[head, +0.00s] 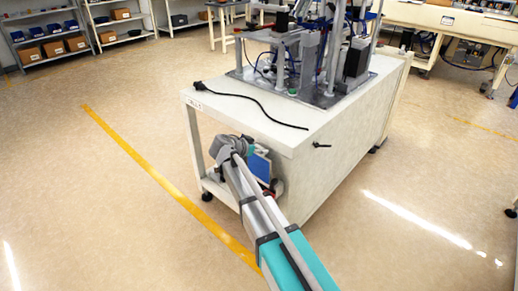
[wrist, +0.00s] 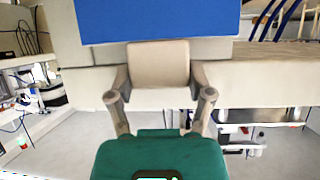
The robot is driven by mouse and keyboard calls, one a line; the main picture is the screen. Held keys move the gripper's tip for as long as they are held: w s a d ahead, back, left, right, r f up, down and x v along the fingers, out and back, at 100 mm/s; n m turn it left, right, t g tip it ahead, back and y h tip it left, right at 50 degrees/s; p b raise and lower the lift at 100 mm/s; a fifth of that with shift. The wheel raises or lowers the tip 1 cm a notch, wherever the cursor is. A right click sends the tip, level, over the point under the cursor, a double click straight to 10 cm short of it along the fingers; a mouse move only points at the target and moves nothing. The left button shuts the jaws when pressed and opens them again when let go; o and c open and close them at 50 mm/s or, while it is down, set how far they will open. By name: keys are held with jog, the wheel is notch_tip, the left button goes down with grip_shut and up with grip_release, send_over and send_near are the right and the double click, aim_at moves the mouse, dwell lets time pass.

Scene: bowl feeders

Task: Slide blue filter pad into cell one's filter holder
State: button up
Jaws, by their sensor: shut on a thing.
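The blue filter pad (head: 258,166) shows in the head view beside the open lower part of the white machine cabinet (head: 190,140), partly hidden by my arm. In the wrist view the blue pad (wrist: 155,20) fills the top middle as a flat panel, cut off by the frame edge. My gripper (wrist: 158,64) is shut on the pad's near edge, with its pale finger just below the blue face. I cannot make out the filter holder for certain in either view, nor whether the pad touches it.
Machinery stands on the cabinet top, and a black cable (head: 250,100) lies across it. A small black handle (head: 321,145) sticks out of the cabinet side. Shelves with boxes (head: 55,47) stand at the back left. The floor left of the yellow line (head: 130,152) is clear.

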aim_at(258, 171)
jog(key=shift+f+b, duration=0.8)
jog(key=shift+f, duration=0.25)
jog(key=shift+f, duration=0.2)
dwell(1.2)
jog(key=shift+n, duration=0.3)
jog(key=shift+f+b, duration=4.35)
jog(key=shift+b, duration=0.2)
dwell(0.7)
